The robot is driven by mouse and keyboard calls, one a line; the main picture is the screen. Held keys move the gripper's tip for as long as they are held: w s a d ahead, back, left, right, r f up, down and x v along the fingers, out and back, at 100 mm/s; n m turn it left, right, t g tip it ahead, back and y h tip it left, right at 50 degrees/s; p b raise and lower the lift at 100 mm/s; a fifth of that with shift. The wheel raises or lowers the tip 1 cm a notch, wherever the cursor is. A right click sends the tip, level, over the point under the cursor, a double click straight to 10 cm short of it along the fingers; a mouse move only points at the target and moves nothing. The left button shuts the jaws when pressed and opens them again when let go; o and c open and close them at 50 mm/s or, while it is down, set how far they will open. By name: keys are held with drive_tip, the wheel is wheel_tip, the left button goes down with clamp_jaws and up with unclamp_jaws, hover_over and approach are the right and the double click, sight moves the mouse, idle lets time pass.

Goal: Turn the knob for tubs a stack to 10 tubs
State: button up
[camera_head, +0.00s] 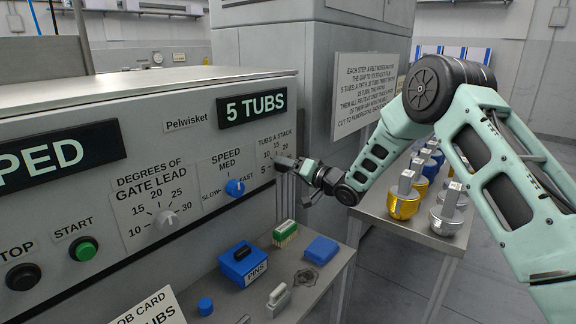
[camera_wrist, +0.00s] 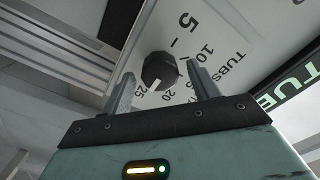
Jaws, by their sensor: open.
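The tubs-a-stack knob (camera_wrist: 160,71) is dark and round, on a pale panel with a printed scale from 5 to 25. My gripper (camera_wrist: 161,78) is open, with one finger on each side of the knob; I cannot tell whether they touch it. In the head view my gripper (camera_head: 297,166) is at the right end of the panel, hiding most of the knob and part of its scale. The display (camera_head: 251,107) above reads 5 TUBS. Which mark the knob points to is not clear.
Left along the panel are a blue speed knob (camera_head: 235,188), a grey gate lead knob (camera_head: 166,220) and a green start button (camera_head: 86,250). Below, a small table (camera_head: 325,283) holds a blue pins box (camera_head: 243,266). Gold and silver parts stand on the right bench.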

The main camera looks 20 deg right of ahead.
drive_tip(key=shift+w+a, duration=0.15)
drive_tip(key=shift+w, duration=0.05)
drive_tip(key=shift+c, duration=0.2)
drive_tip(key=c, duration=0.9)
